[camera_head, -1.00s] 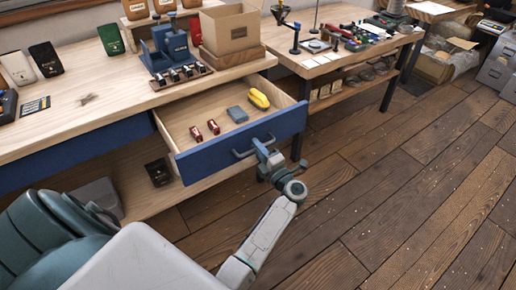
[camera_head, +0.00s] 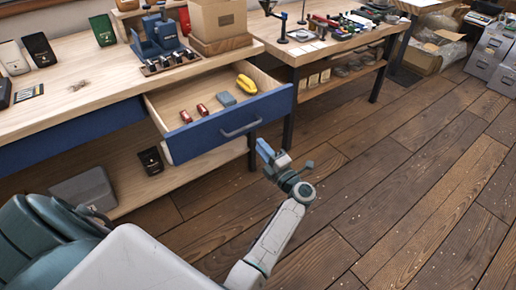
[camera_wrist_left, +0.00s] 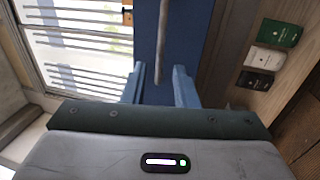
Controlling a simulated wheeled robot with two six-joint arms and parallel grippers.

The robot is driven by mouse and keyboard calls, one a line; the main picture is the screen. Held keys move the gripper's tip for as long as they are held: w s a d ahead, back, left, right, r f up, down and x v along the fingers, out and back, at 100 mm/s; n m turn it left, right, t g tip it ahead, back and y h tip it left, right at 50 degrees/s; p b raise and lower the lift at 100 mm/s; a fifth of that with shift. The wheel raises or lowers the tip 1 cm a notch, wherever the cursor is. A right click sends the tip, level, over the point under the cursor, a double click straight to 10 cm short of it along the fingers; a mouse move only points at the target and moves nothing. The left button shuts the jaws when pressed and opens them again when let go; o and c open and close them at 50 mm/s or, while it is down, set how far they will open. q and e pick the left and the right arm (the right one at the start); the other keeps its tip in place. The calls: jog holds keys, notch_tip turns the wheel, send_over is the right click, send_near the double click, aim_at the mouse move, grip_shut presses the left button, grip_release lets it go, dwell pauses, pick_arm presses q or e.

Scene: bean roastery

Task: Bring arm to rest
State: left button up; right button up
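My left gripper (camera_head: 265,150) is off the front of the pulled-out blue drawer (camera_head: 205,140), a little below and to the right of its handle (camera_head: 241,129). It is apart from the handle. In the left wrist view the two blue fingers of my left gripper (camera_wrist_left: 159,80) stand apart with nothing held between them. The handle (camera_wrist_left: 162,40) shows there as a bar beyond the gap. My right gripper is not in view.
The open drawer holds a yellow object (camera_head: 246,83), a grey-blue block (camera_head: 226,99) and two small red items (camera_head: 202,109). The workbench (camera_head: 100,85) is behind it. A second table (camera_head: 300,52) stands at the back. The wooden floor (camera_head: 400,185) on the right is clear.

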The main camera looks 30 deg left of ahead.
pick_arm(q)
jog(key=shift+s+d, duration=0.1)
jog(key=shift+d, duration=0.2)
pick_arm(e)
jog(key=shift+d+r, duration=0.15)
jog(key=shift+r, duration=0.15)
pick_arm(q)
jog(key=shift+f, duration=0.2)
